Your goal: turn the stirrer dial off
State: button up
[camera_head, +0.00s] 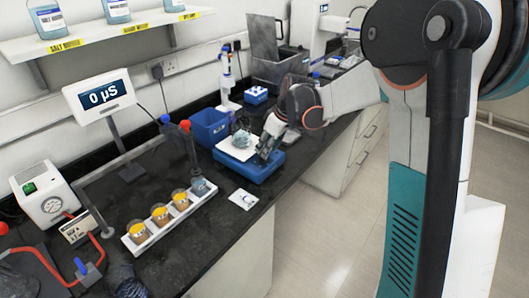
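A low blue box-shaped unit with a white top plate, which looks like the stirrer (236,168), sits near the front edge of the dark bench in the middle of the view. A small greyish glass vessel (241,139) stands on its plate. My gripper (264,156) is at the right side of the unit, with its fingers pointing down over that end. The dial cannot be made out; the gripper covers that part. I cannot tell whether the fingers touch the unit or how far apart they are.
A blue bin (209,127) stands behind the unit. A white rack (160,229) holds several beakers at the front left. A small white card (243,199) lies near the bench edge. The floor at right is clear.

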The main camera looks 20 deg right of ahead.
jog(key=v, duration=0.7)
jog(key=shift+r, duration=0.3)
jog(key=shift+s, duration=0.15)
jog(key=s+a+r+m+t+h, duration=0.1)
jog(key=s+r+m, duration=0.15)
jog(key=s, duration=0.55)
jog(key=s+a+r+m+t+h, duration=0.1)
jog(key=s+r, duration=0.2)
jog(key=s, duration=0.5)
jog(key=s+f+m+t, duration=0.1)
jog(key=s+f+m, duration=0.2)
jog(key=s, duration=1.1)
jog(key=shift+a+m+t+h, duration=0.3)
jog(key=shift+a+m+h, duration=0.1)
jog(key=shift+m, duration=0.05)
jog(key=shift+o, duration=0.2)
